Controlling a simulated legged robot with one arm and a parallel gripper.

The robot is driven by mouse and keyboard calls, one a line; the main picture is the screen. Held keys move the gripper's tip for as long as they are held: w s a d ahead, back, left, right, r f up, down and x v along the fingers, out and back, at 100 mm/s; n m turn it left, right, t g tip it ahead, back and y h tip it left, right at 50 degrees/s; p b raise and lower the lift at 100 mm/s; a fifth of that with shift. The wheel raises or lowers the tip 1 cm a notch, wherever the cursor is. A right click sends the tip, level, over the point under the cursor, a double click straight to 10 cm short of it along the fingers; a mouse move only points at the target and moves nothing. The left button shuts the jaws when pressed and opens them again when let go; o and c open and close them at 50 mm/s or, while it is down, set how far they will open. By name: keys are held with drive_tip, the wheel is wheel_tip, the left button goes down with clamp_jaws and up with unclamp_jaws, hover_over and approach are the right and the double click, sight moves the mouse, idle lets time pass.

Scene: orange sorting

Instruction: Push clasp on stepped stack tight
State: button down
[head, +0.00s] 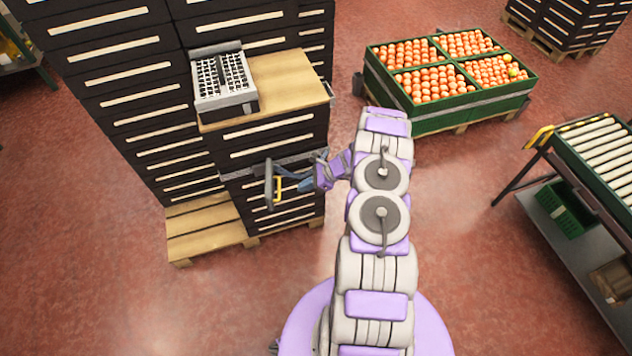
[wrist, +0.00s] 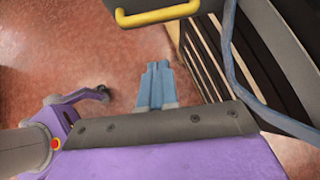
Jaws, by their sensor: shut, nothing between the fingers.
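The stepped stack of black crates (head: 262,135) stands on a wooden pallet, its lower front part topped by a wooden board (head: 285,85). A grey strap (head: 237,172) runs around this lower part and also shows in the wrist view (wrist: 234,70). The clasp (head: 269,186) is a dark grey piece with a yellow handle, on the near face of the stack. In the wrist view the yellow handle (wrist: 155,15) is at the top edge. My gripper (head: 282,178) is beside the clasp; its blue fingers (wrist: 157,68) are together and empty, apart from the handle in the wrist view.
A grey slotted tray (head: 224,82) sits on the board. A green bin (head: 440,122) of oranges stands behind on the right. A roller table (head: 590,150) with a green crate (head: 567,208) below is at the right. The red floor in front of the pallet is clear.

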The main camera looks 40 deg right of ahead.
drive_tip(key=w+a, duration=0.1)
drive_tip(key=w+a+b, duration=0.1)
drive_tip(key=a, duration=0.2)
drive_tip(key=shift+w+a+f, duration=0.2)
drive_tip(key=shift+w+f, duration=0.15)
drive_tip(key=shift+w, duration=0.05)
drive_tip(key=shift+a+r, duration=0.1)
drive_tip(key=shift+a, duration=0.25)
